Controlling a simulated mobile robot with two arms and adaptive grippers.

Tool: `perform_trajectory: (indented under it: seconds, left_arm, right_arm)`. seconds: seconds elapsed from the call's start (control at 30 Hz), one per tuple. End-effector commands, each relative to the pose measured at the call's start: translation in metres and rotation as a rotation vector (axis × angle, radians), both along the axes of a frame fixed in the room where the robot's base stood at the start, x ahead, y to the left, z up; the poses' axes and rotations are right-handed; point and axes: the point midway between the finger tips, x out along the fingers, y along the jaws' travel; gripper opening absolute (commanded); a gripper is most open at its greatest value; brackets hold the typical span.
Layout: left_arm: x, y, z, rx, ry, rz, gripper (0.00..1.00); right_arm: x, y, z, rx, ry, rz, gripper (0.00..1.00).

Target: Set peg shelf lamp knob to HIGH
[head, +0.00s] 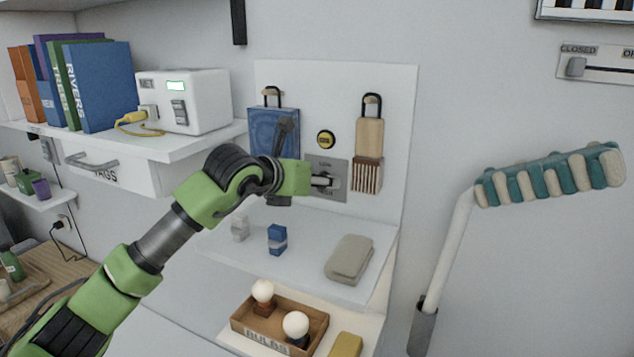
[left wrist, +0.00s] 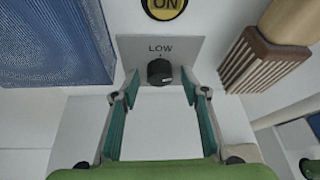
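The lamp knob (left wrist: 160,72) is a small black dial on a grey plate (left wrist: 140,45), with LOW printed above it in the left wrist view. A small light mark shows on the knob's face; which setting it is on I cannot tell. In the head view the plate (head: 341,168) is on the white peg panel, and my gripper largely hides the knob. My left gripper (head: 326,181) is at the plate. In the left wrist view its fingers (left wrist: 160,90) are open, one on each side of the knob, with visible gaps. My right gripper is not in view.
A yellow ON button (head: 326,139) sits above the plate. A blue item (head: 268,128) hangs left and a wooden brush (head: 368,140) hangs close on the right. Below, a shelf holds a grey folded cloth (head: 349,259). A BULBS tray (head: 250,331) is lower.

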Motion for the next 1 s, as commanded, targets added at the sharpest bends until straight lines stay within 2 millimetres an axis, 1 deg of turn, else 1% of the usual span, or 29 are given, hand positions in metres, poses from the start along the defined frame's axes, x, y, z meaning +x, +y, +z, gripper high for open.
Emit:
perform_trajectory:
  seconds: [0.27, 0.37, 0.47, 0.7, 0.8, 0.9, 1.0]
  left_arm:
    - [-0.001, 0.001, 0.000, 0.000, 0.000, 0.000, 0.41]
    - [-0.006, 0.004, 0.004, 0.000, -0.001, 0.000, 0.41]
    - [-0.018, 0.011, 0.010, -0.001, -0.002, 0.000, 0.41]
    - [-0.060, 0.034, 0.031, 0.002, -0.003, 0.000, 0.41]
    - [-0.075, 0.042, 0.039, 0.000, -0.002, 0.000, 0.41]
    - [-0.086, 0.048, 0.045, 0.000, -0.002, 0.001, 0.41]
    - [-0.093, 0.051, 0.048, 0.000, -0.001, 0.000, 0.41]
  right_arm:
    - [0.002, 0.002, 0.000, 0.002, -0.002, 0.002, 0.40]
    - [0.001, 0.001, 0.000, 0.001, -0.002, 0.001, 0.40]
    - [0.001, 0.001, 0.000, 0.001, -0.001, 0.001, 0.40]
    - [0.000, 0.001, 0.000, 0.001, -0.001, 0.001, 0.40]
    - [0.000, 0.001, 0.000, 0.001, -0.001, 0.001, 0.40]
    - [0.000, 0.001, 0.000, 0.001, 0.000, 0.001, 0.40]
    - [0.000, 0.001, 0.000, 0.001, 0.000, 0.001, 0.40]
